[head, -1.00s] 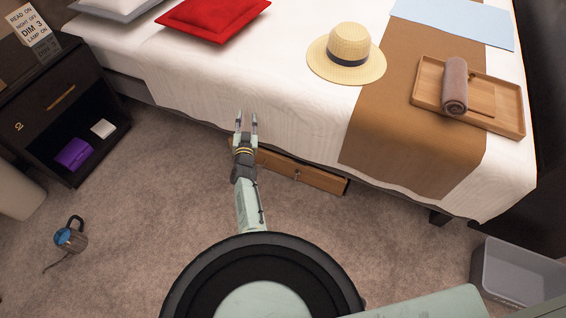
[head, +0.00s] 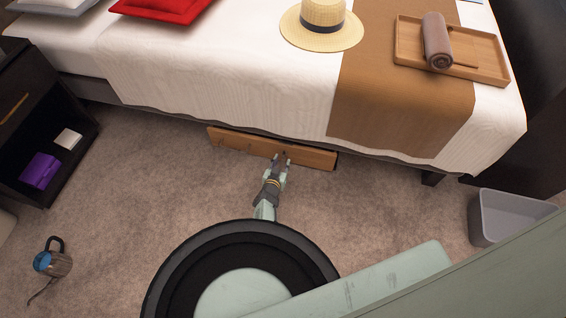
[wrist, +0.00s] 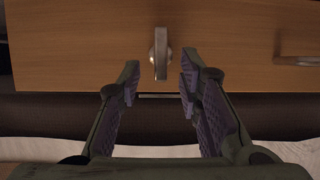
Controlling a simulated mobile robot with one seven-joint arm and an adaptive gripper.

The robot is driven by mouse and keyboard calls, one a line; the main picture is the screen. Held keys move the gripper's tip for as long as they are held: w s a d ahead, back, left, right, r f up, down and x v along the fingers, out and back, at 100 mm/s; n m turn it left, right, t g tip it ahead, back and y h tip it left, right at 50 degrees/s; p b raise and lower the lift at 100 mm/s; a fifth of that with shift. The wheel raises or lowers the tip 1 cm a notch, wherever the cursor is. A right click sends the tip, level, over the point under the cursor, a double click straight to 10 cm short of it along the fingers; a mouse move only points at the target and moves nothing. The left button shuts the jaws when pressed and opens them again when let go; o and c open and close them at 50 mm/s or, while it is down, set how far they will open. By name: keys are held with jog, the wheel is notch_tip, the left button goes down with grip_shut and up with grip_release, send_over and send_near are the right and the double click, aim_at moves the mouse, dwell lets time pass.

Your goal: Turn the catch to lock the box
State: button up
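A wooden box (head: 225,138) lies on the carpet under the front edge of the bed; much of it is hidden by the bed. In the wrist view the box front (wrist: 90,45) fills the upper part. A metal catch (wrist: 160,55), a narrow upright bar on a round base, is on that front. My gripper (wrist: 157,80) is open, with one finger on each side of the catch's line and the fingertips just short of or level with it. In the head view my gripper (head: 281,160) is at the box front, right of its middle.
A metal handle (wrist: 300,60) sits on the box front to the right of the catch. The bed (head: 230,85) overhangs the box. A grey bin (head: 508,215) stands at right, a kettle (head: 53,262) at left. Carpet between is clear.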

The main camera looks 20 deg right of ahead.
aim_at(283, 158)
jog(key=b+x, duration=0.2)
jog(key=x, duration=0.1)
jog(key=shift+f, duration=0.15)
jog(key=shift+w+d, duration=0.15)
jog(key=shift+w, duration=0.15)
grip_shut()
